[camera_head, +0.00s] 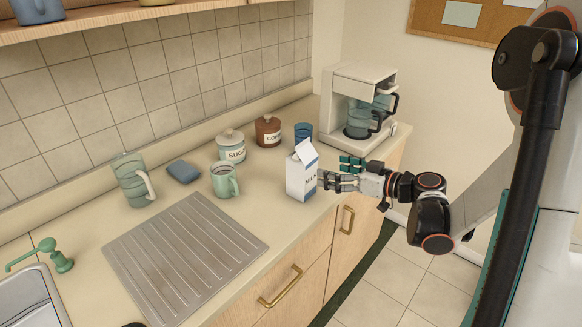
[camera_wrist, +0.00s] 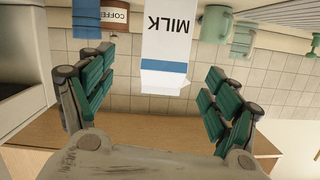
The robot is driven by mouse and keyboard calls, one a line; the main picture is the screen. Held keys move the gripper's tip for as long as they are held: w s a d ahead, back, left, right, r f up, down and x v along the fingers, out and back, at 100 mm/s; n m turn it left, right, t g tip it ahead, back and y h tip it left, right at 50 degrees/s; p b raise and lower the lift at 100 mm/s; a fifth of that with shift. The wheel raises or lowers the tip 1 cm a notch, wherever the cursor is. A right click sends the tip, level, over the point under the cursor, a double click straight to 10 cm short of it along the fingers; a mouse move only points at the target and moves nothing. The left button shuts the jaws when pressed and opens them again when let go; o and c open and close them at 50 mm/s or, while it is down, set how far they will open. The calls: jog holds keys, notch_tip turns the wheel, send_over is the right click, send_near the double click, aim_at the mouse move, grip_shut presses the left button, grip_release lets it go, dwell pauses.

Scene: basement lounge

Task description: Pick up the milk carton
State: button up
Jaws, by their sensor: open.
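The milk carton (camera_head: 302,172) is white with a blue band and a gabled top. It stands upright on the counter near the front edge. In the wrist view the carton (camera_wrist: 165,45) appears upside down, with its MILK label showing, centred between the fingers. My gripper (camera_head: 341,175) is beside the carton on its right, level with its body. In the wrist view my gripper (camera_wrist: 155,92) is open, with green-padded fingers spread to either side of the carton. I see a gap on both sides there, and no finger appears to press on it.
A coffee maker (camera_head: 352,98) stands behind my gripper. A blue cup (camera_head: 303,131), a brown coffee canister (camera_head: 268,131), a sugar canister (camera_head: 231,148) and a green mug (camera_head: 224,181) stand behind and left of the carton. A ribbed drainboard (camera_head: 185,255) lies at the front left.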

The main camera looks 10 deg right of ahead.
aim_at(312, 161)
jog(key=w+a, duration=0.1)
jog(key=w+a+n+t+y+b, duration=0.1)
jog(key=w, duration=0.1)
jog(key=w+a+y, duration=0.1)
jog(key=shift+w+a+r+n+t+b, duration=0.15)
jog(key=shift+a+r+n+t+b, duration=0.15)
jog(key=shift+r+n, duration=0.1)
jog(key=b+x, duration=0.1)
jog(key=x, duration=0.1)
jog(key=b+x, duration=0.1)
jog(key=x, duration=0.1)
jog(key=shift+a+f, duration=0.1)
jog(key=shift+a, duration=0.3)
jog(key=shift+w+a, duration=0.3)
jog(key=shift+w, duration=0.05)
jog(key=shift+c, duration=0.6)
jog(key=c, duration=1.5)
